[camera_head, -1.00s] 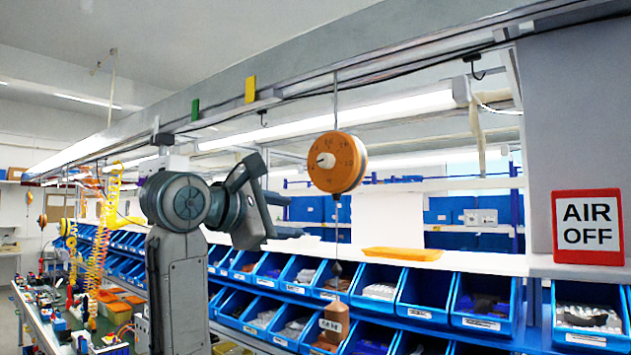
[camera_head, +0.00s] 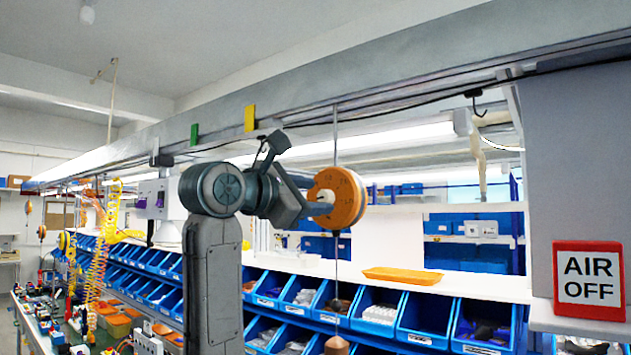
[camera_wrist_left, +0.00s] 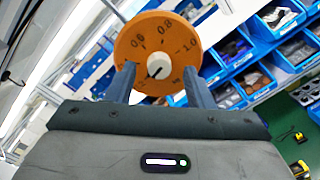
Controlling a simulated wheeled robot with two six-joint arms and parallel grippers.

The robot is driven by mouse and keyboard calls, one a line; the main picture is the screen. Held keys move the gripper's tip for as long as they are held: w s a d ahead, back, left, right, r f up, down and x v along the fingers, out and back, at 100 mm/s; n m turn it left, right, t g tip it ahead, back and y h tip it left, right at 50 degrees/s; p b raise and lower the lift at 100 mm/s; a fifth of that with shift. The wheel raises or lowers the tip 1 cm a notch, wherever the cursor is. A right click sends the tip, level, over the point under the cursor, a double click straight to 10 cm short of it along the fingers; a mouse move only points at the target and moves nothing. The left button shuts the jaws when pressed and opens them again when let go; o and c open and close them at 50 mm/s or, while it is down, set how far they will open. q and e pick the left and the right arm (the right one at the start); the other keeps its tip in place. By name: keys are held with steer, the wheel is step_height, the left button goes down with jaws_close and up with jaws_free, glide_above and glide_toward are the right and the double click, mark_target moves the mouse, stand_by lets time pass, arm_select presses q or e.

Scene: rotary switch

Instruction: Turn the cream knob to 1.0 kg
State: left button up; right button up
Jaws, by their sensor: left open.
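The round orange dial (camera_head: 345,196) hangs on a thin rod, with printed figures around its face. In the left wrist view the dial (camera_wrist_left: 150,40) reads 0.6, 0.8 and 1.0 from left to right. My right gripper is out of view.
Blue bins (camera_head: 375,312) line the shelf below, and an orange tray (camera_head: 403,275) lies on the ledge above them. An overhead rail (camera_head: 400,75) runs above the dial. A red-framed AIR OFF sign (camera_head: 588,281) stands at the right.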

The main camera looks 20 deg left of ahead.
arm_select(q)
steer(key=shift+w+d, duration=0.2)
steer(key=shift+w, duration=0.4)
steer(key=c, duration=1)
steer(key=shift+f, duration=0.1)
